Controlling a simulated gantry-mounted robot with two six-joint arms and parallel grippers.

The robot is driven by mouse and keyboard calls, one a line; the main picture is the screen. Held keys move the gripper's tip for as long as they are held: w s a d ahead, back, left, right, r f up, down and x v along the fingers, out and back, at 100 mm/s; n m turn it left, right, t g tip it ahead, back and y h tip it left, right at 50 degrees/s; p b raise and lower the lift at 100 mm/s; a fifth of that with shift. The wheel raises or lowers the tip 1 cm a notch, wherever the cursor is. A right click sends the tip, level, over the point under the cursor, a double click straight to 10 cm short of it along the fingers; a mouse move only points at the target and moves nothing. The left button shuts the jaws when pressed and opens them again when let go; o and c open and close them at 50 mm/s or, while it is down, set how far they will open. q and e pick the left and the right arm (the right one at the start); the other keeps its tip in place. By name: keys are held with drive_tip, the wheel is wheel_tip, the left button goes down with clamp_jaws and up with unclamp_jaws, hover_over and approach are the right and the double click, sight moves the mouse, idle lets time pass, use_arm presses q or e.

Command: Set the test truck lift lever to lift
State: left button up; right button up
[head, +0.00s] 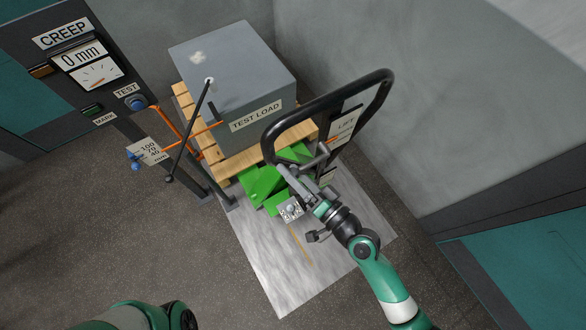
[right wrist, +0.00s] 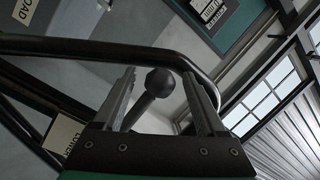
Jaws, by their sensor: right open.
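The green test truck (head: 262,186) stands under the pallet, with its black loop handle (head: 383,92) rising at the right. A LIFT label (head: 346,124) shows on a dark plate inside the loop. In the right wrist view, the lift lever (right wrist: 158,84) is a dark rod with a black ball knob. My right gripper (head: 299,166) is open below the loop; in its wrist view (right wrist: 162,82) the knob appears between the two fingers, with gaps on both sides. A partly cut-off label (right wrist: 62,136) shows at lower left there. In the head view the lever is hard to make out.
A grey TEST LOAD box (head: 235,75) sits on a wooden pallet (head: 240,158). The CREEP gauge post (head: 115,110) stands at the left. The loop handle's bar crosses close beyond my right fingers. The metal floor plate (head: 270,265) is mostly bare in front.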

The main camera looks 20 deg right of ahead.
clamp_jaws()
idle(0.4)
idle(1.0)
